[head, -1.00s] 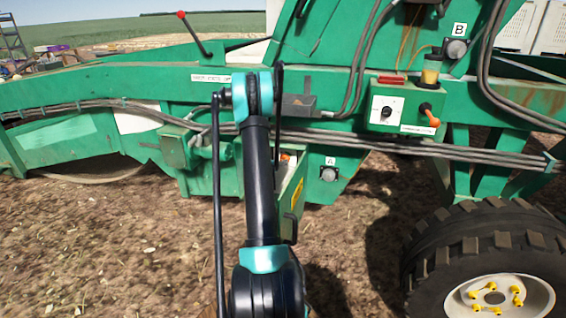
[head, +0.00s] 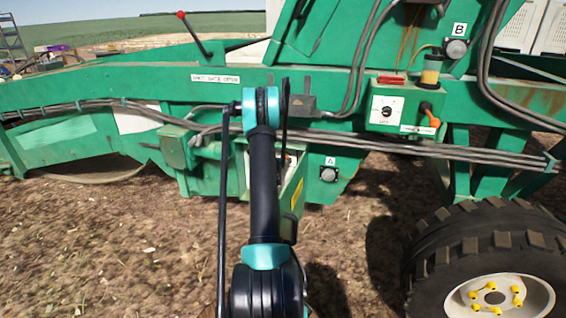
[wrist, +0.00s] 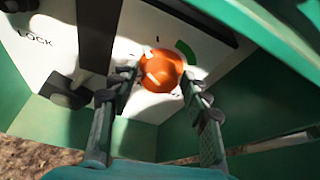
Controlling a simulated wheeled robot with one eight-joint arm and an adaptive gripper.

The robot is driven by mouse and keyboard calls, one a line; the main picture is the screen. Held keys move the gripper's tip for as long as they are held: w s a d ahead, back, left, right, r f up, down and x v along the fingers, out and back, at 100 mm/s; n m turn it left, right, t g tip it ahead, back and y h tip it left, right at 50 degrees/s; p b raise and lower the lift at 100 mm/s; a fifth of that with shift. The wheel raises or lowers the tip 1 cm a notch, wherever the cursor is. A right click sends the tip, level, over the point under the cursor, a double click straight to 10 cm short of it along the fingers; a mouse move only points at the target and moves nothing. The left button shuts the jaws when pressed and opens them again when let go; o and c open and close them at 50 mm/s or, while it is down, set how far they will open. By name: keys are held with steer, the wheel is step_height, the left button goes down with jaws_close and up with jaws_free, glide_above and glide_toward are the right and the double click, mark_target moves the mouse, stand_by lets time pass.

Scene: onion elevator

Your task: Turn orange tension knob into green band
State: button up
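The orange tension knob (wrist: 161,71) sits on a white panel (wrist: 130,22) in the wrist view. A short green band (wrist: 186,51) is printed on the panel at the knob's upper right. My gripper (wrist: 160,77) has one finger on each side of the knob, with the tips close to it. A small gap seems to show at the left finger; contact is unclear. A black lever-like part (wrist: 68,92) lies left of the left finger, near the word LOCK. In the head view my arm hides the gripper and the knob.
Green walls (wrist: 255,85) surround the panel closely. In the head view, a control box (head: 390,108) with a black dial and an orange-tipped handle (head: 431,117) is at the right. A large tyre (head: 485,240) stands at the lower right. Bare soil lies at the lower left.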

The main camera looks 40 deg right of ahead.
steer(key=c, duration=0.8)
steer(key=shift+m+t+y, duration=0.3)
steer(key=shift+m+t, duration=0.1)
steer(key=shift+m, duration=0.1)
steer(key=o, duration=1.1)
steer(key=shift+o, duration=0.2)
steer(key=v, duration=1.2)
steer(key=shift+r, duration=0.1)
